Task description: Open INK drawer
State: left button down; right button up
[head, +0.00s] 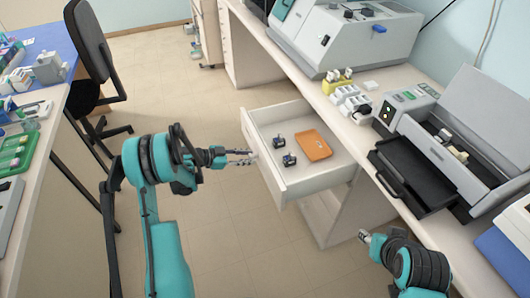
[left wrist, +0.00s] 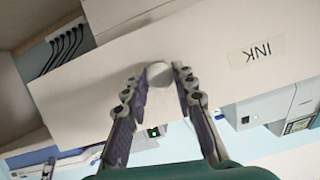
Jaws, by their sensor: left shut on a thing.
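The white drawer (head: 318,182) stands pulled out from under the right-hand counter in the head view. In the left wrist view its front panel (left wrist: 215,40) bears an upside-down INK label (left wrist: 257,51). A round pale knob (left wrist: 158,74) on that panel sits between the fingertips of my left gripper (head: 251,156), which is shut on it. Inside the drawer lie an orange flat item (head: 314,145) and two small dark items (head: 279,142). My right gripper (head: 364,237) is at the lower right, apart from the drawer; its fingers are too small to read.
The counter (head: 345,124) carries a large grey machine (head: 345,40), small white items (head: 351,101) and a device with a black tray (head: 409,175). A black chair (head: 90,45) and cluttered tables stand at the left. The floor left of the drawer is clear.

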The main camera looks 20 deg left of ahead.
pick_arm(q)
jog(key=s+a, duration=0.4)
jog(key=a, duration=0.1)
jog(key=shift+a, duration=0.25)
jog(key=c, duration=1.2)
grip_release()
jog(key=shift+a, duration=0.1)
jog(key=v, duration=1.2)
